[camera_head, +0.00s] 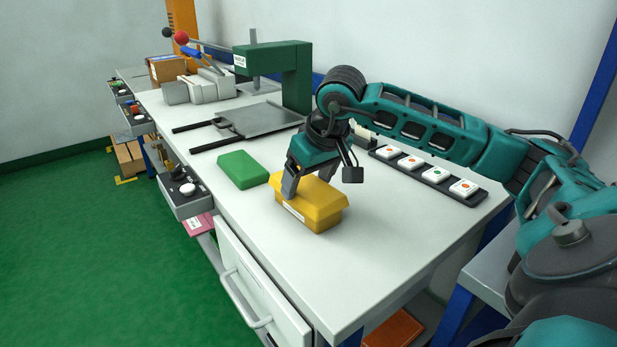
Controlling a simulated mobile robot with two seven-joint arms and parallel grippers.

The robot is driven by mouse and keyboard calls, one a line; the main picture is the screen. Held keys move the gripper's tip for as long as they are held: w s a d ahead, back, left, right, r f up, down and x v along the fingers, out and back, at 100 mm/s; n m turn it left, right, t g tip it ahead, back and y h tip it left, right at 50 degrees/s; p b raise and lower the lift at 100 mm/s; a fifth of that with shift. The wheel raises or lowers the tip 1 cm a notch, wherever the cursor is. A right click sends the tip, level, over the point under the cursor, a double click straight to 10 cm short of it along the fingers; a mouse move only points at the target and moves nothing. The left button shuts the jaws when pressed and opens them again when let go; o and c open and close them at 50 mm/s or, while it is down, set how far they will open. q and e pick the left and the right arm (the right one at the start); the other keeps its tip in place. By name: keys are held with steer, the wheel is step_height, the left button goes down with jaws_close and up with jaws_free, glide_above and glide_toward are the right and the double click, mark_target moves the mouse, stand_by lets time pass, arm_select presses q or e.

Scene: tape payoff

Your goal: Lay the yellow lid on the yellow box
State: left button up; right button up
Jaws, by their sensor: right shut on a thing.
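The yellow box (322,223) stands on the white bench top, with a pale label on its front side. The yellow lid (325,201) is over the top of the box, its rim jutting out past the box walls. I see no clear gap between lid and box, but cannot tell whether it is fully seated. My right gripper (307,187) comes down from above and is shut on the yellow lid, one finger on the near left side, the other partly hidden behind. My left gripper is not in view.
A flat green piece (242,169) lies left of the box. Behind it are a grey plate with dark bars (258,119) and a green press (290,75). A dark strip with several white blocks (436,174) lies at the right. The bench front right of the box is clear.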

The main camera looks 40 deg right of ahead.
steer(key=shift+f, duration=0.1)
stand_by(0.3)
steer(key=o, duration=0.9)
